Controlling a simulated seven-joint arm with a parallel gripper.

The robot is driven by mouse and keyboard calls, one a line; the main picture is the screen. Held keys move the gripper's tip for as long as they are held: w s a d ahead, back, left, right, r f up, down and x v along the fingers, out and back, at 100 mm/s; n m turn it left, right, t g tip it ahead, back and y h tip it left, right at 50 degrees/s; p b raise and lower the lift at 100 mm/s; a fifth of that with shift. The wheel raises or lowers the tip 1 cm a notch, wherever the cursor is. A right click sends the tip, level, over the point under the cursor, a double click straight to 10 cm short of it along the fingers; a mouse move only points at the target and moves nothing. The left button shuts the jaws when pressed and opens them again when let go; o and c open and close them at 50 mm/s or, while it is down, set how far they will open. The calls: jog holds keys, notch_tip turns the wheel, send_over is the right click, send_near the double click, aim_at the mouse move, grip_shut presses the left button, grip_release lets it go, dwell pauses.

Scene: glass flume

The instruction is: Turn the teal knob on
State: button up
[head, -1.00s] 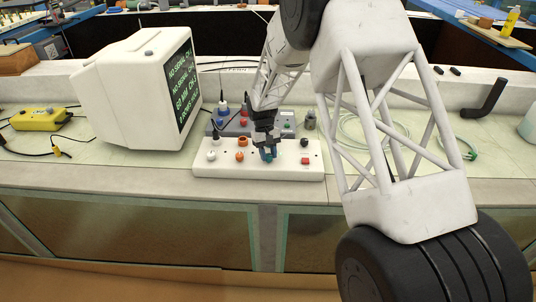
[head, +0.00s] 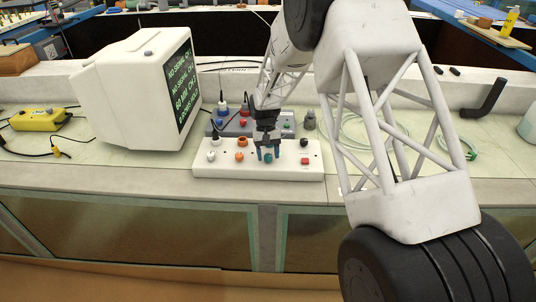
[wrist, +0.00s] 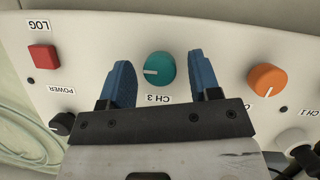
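The teal knob (wrist: 159,69) is on the white control panel (wrist: 85,50), above an upside-down CH 3 label in the wrist view. Its white pointer line points left there. My gripper (wrist: 161,66) is open, with one blue finger on each side of the knob and visible gaps between fingers and knob. In the head view my gripper (head: 268,155) straddles the teal knob (head: 268,158) at the middle-right of the white panel (head: 225,172).
An orange knob (wrist: 267,80) is right of the teal one in the wrist view. A red LOG button (wrist: 44,57) and a black POWER knob (wrist: 63,123) are to the left. A grey box (head: 230,129) stands behind the panel; a monitor (head: 135,90) stands to its left.

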dwell(0.3)
jog(key=v, duration=0.7)
jog(key=shift+w+r, duration=0.2)
jog(key=shift+r, duration=0.15)
jog(key=s+d+r+m+t+y, duration=0.1)
jog(key=s+d+r+t, duration=0.1)
jog(key=s+d+r, duration=0.7)
jog(key=s+d+r+m+t, duration=0.1)
jog(key=s+d+r, duration=0.5)
jog(key=s+r, duration=0.6)
jog(key=s+d+t, duration=0.2)
jog(key=s+d, duration=0.2)
jog(key=s, duration=1)
jog(key=s+d+m+t, duration=0.1)
jog(key=s+d, duration=0.3)
jog(key=s, duration=1)
jog(key=shift+t, duration=0.4)
